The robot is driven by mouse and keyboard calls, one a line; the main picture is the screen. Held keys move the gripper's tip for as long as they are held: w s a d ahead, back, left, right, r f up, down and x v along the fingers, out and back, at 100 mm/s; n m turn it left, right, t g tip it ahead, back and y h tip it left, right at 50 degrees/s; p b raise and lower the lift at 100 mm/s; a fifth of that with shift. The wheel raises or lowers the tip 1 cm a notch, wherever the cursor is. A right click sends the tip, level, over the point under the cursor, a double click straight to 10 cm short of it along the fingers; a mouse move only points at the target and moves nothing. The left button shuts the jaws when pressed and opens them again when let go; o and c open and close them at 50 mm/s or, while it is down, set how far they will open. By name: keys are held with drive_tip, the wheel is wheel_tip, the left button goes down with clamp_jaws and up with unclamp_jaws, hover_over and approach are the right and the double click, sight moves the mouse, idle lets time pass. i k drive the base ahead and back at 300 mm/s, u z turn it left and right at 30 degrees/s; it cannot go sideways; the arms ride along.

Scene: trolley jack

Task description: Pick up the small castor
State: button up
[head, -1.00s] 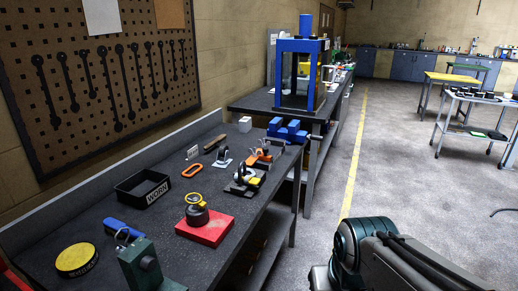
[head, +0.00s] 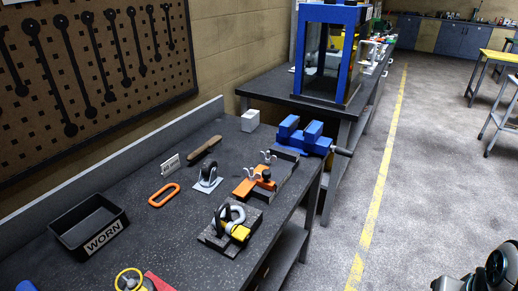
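What looks like the small castor (head: 208,180), a pale plate with a dark grey wheel part on top, sits on the dark workbench (head: 120,183) near the middle of the head view. It stands clear of its neighbours, with bare bench around it. Its fine details are too small to tell. My gripper is not in view; only part of my arm shows at the bottom right corner, well away from the bench.
Nearby are an orange ring (head: 164,195), a small white sign (head: 170,165), a wooden-handled tool (head: 204,150), an orange clamp-like part (head: 252,187) and a dark block with a shackle (head: 232,232). A black WORN tray (head: 88,224) and blue vise (head: 302,138) flank them.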

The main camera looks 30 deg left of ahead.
sight(208, 180)
drive_tip(key=u, duration=0.5)
drive_tip(key=i, duration=0.9)
drive_tip(key=u, duration=1.05)
drive_tip(key=i, duration=0.3)
drive_tip(key=u, duration=0.3)
